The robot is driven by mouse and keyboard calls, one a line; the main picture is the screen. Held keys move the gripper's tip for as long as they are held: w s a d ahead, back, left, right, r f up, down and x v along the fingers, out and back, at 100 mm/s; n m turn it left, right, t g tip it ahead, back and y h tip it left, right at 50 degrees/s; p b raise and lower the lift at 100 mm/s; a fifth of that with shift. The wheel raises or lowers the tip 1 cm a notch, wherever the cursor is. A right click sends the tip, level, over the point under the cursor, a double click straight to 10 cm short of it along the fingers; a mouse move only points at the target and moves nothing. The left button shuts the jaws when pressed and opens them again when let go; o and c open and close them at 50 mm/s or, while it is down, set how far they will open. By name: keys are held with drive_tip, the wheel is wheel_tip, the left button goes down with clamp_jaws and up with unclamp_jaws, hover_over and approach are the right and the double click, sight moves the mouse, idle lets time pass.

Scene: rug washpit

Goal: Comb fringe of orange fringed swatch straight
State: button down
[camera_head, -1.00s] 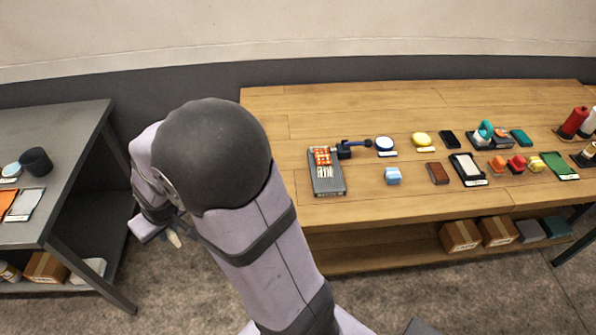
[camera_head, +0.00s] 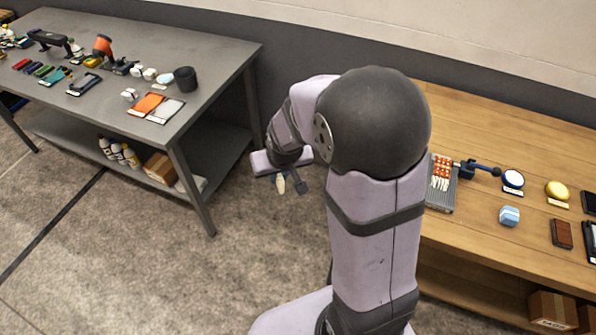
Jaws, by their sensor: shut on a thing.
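The orange patterned swatch (camera_head: 442,166) lies on a grey ribbed board (camera_head: 437,207) at the left end of the wooden table. Its pale fringe (camera_head: 440,184) points toward the table's front edge. My gripper (camera_head: 289,186) hangs over the floor between the two tables, left of the swatch and well apart from it. It is shut on a small pale beige object (camera_head: 281,185), mostly hidden between the fingers; I cannot tell whether it is a comb. My arm stands between the gripper and the swatch.
A blue-handled clamp-like tool (camera_head: 480,169) is beside the swatch. The grey table (camera_head: 215,70) at left holds a black cup (camera_head: 185,80) and a flat orange piece (camera_head: 147,104).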

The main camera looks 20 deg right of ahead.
drive_tip(key=w+d+m+g+h+p, duration=0.3)
drive_tip(key=d+m, duration=1.1)
drive_tip(key=d, duration=1.2)
drive_tip(key=s+d+f+m+g, duration=0.1)
drive_tip(key=s+d+m+g, duration=0.1)
drive_tip(key=s+d+m, duration=0.4)
drive_tip(key=s+d+f+m+g+p, duration=0.1)
drive_tip(key=s+d+m, duration=0.5)
drive_tip(key=d, duration=0.9)
drive_tip(key=s+g, duration=0.1)
drive_tip(key=s, duration=0.2)
drive_tip(key=shift+s+g, duration=0.15)
drive_tip(key=shift+g, duration=0.25)
drive_tip(key=shift+f, duration=0.2)
drive_tip(key=shift+f+b, duration=0.65)
drive_tip(key=shift+f, duration=1.2)
drive_tip(key=shift+f+b, duration=0.45)
drive_tip(key=shift+b, duration=0.05)
drive_tip(key=shift+s+a+f+b, duration=0.2)
drive_tip(key=shift+a+f+b, duration=0.05)
drive_tip(key=shift+b, duration=0.35)
